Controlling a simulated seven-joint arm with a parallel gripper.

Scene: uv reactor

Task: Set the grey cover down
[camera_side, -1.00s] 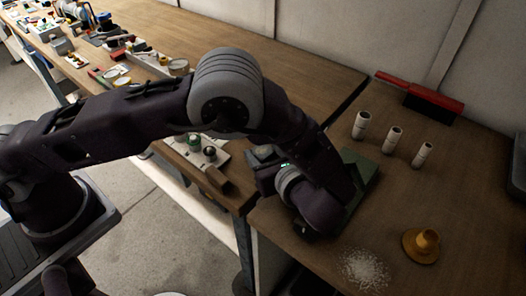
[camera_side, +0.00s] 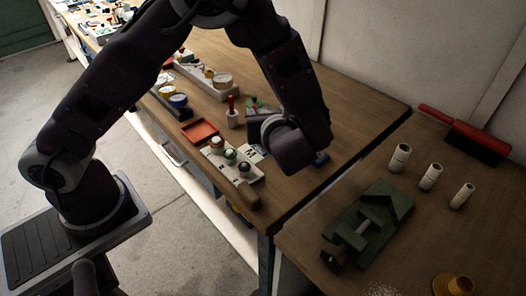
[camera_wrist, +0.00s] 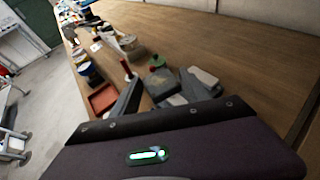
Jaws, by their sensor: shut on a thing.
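My gripper (camera_side: 262,136) is over the right end of the long wooden bench, near its corner; my wrist hides most of the fingers. In the wrist view the gripper (camera_wrist: 163,92) shows dark fingers beyond the wrist housing. A grey blocky piece, seemingly the grey cover (camera_wrist: 190,86), is at the fingers. The jaws appear shut on it. Its underside is hidden, so I cannot tell whether it touches the bench.
A white rack with knobbed jars (camera_side: 230,158) and a red tray (camera_side: 200,131) lie left of the gripper. A green vise-like device (camera_side: 372,222), white cylinders (camera_side: 430,176) and a red brush (camera_side: 465,134) are on the right bench.

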